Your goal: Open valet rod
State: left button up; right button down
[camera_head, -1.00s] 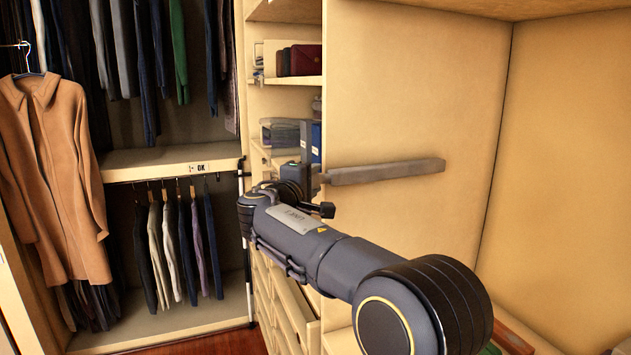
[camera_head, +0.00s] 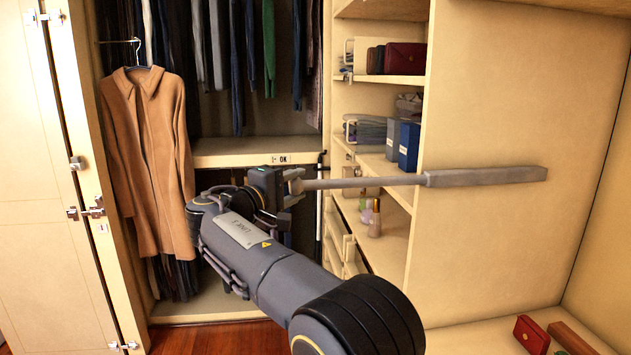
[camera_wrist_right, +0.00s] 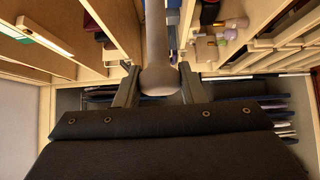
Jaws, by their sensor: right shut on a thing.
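The valet rod is a grey sleeve (camera_head: 487,176) fixed to the wardrobe's side panel, with a thinner round rod (camera_head: 360,182) drawn out of it to the left. My right gripper (camera_head: 293,184) is at the rod's outer end. In the right wrist view the rounded end knob (camera_wrist_right: 160,80) of the rod sits between the two fingers of the right gripper (camera_wrist_right: 158,86), which are shut on it. The gripper hides part of the tip in the head view. My left gripper is not in view.
A brown coat (camera_head: 148,150) hangs on a hanger at the left. Shelves behind the rod hold a red purse (camera_head: 404,58), blue boxes (camera_head: 409,146) and small bottles (camera_head: 374,218). A red box (camera_head: 531,335) lies at the lower right. Open floor (camera_head: 215,338) shows at bottom left.

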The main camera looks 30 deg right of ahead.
jog(key=shift+w+a+f, duration=0.1)
jog(key=shift+w+a, duration=0.2)
jog(key=shift+a, duration=0.6)
jog(key=c, duration=1)
grip_release()
jog(key=shift+o, duration=0.2)
jog(key=shift+d, duration=0.1)
jog(key=b+v, duration=0.2)
jog(key=v, duration=0.6)
